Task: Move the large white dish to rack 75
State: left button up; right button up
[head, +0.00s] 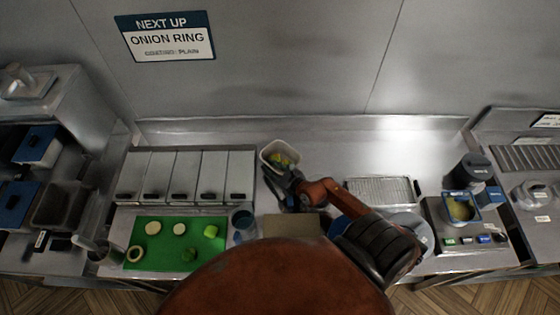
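A white dish (267,148) with rounded corners stands near the back of the steel counter, left of centre in the head view. Yellow-green pieces lie in it. My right gripper (273,175) is at the dish's near side, its fingertips at or very close to the near rim. I cannot tell whether it touches or grips the rim. A wire rack (383,191) lies on the counter to the right of the gripper. No number 75 is legible on it. My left gripper is not in view.
A green board (165,263) with several round slices and green pieces lies at the front left. Lidded bins (180,177) stand behind it. A blue-grey cup (243,222) and a brown box (291,225) stand near the gripper. A fryer-like unit (460,209) is at right.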

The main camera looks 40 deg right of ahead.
jog(key=shift+c, duration=0.3)
grip_shut()
jog(key=shift+w, duration=0.1)
